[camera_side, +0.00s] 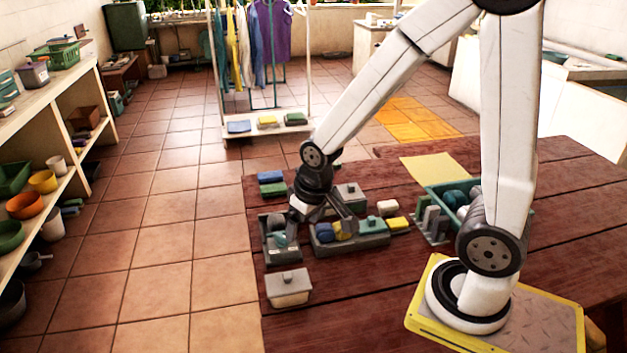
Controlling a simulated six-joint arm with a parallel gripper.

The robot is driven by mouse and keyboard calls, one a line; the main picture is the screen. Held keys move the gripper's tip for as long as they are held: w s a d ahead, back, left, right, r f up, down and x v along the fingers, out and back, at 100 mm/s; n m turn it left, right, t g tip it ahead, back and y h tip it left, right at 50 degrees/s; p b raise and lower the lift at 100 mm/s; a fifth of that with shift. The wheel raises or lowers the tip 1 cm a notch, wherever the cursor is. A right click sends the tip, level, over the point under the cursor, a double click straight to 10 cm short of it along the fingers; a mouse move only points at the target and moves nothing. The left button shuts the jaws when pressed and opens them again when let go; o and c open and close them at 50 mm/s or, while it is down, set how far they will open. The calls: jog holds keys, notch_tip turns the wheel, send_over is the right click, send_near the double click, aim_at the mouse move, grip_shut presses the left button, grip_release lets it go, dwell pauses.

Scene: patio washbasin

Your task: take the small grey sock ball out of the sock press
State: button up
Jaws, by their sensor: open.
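My gripper (322,226) is open, pointing down low over the table between two grey trays. A long grey tray (372,240) holds rounded blue and yellow bundles and greyish ones, partly behind my gripper's right finger. A smaller dark grey tray (270,255) to the left holds a teal-grey rounded bundle (280,240) and other grey shapes. A grey stand with upright plates (432,224) is on the right. I cannot tell which of these is the sock press. I cannot single out the small grey sock ball; nothing is clearly between my fingers.
A teal crate (527,222) with rounded bundles stands behind my arm's base. A lidded box (288,289) is at the front left. Another lidded grey box (351,195) and folded cloths (388,207) are close behind the long tray. The front middle of the table is clear.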

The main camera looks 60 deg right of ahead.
jog(key=w+d+f+m, duration=0.2)
jog(key=w+d+m, duration=0.15)
jog(key=w, duration=0.35)
jog(key=w+d+f+m, duration=0.2)
jog(key=w+d+f, duration=0.15)
jog(key=w, duration=0.25)
jog(key=m+g, duration=0.1)
jog(key=m, duration=0.4)
send_over(277, 219)
jog(key=shift+y, duration=0.4)
jog(key=f, duration=0.6)
jog(key=s+f, duration=0.1)
jog(key=f, duration=0.2)
jog(key=shift+d+f, duration=0.1)
jog(key=shift+f, duration=0.1)
jog(key=shift+w+d+f+m, duration=0.15)
jog(key=shift+d+f+m, duration=0.05)
jog(key=shift+f+m, duration=0.05)
jog(key=shift+w+a+f, duration=0.1)
jog(key=shift+w+f, duration=0.05)
jog(key=shift+f, duration=1.1)
jog(key=shift+f, duration=0.15)
jog(key=shift+w+a+f, duration=0.1)
jog(key=shift+w+f, duration=0.1)
jog(key=shift+f, duration=1.05)
jog(key=shift+w+a+f, duration=0.1)
jog(key=shift+w+f, duration=0.05)
jog(key=shift+f, duration=1.05)
